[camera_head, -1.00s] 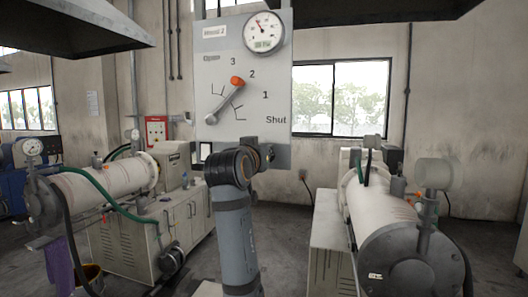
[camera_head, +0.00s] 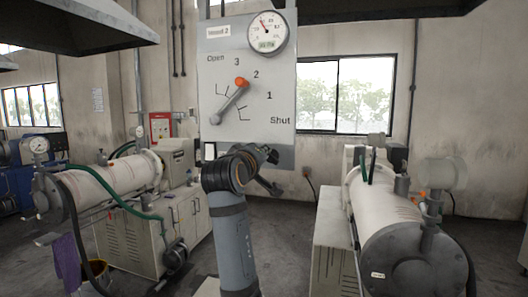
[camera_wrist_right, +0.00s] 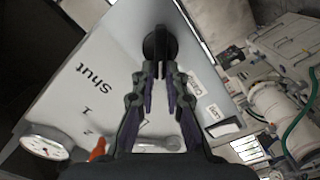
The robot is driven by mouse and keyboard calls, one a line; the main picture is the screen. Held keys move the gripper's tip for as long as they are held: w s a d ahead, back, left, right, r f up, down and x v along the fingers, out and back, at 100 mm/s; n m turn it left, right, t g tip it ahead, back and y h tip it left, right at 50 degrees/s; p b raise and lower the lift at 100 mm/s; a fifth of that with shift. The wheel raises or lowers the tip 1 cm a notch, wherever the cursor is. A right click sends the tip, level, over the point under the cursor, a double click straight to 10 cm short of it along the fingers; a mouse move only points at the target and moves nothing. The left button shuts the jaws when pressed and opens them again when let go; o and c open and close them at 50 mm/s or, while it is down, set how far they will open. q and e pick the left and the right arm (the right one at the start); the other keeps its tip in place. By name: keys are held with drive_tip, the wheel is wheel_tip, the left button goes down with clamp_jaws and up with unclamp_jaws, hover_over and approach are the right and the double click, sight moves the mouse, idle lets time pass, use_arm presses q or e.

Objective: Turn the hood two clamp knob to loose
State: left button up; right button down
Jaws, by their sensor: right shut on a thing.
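The Hood 2 panel (camera_head: 245,105) is a pale upright board with a gauge and a lever. In the right wrist view, a dark round clamp knob (camera_wrist_right: 160,42) sits near the panel's edge. My right gripper (camera_wrist_right: 160,72) is shut on the knob's thin raised grip. Small white labels (camera_wrist_right: 196,86) lie beside the knob; I cannot read them. In the head view, my right gripper (camera_head: 268,158) is at the panel's lower edge, and my wrist hides the knob. My left gripper is in neither view.
Dark hoods (camera_head: 80,30) hang overhead. Floor shows between the machines.

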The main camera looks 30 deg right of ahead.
drive_tip(key=shift+w+a+f+n+p, duration=0.15)
drive_tip(key=shift+n+p, duration=0.3)
drive_tip(key=shift+n, duration=0.8)
drive_tip(key=shift+f+n+p, duration=0.3)
drive_tip(key=shift+n+p, duration=0.1)
drive_tip(key=shift+n, duration=0.9)
drive_tip(key=shift+w+a+f+n+p, duration=0.15)
drive_tip(key=shift+n+p, duration=0.3)
drive_tip(key=shift+n, duration=0.8)
drive_tip(key=shift+s+d+f+n, duration=0.1)
drive_tip(key=shift+f+n, duration=0.1)
drive_tip(key=shift+n, duration=0.1)
drive_tip(key=c, duration=1.4)
unclamp_jaws()
drive_tip(key=shift+r, duration=0.1)
wheel_tip(320, 180, up, 10)
drive_tip(key=shift+s, duration=0.1)
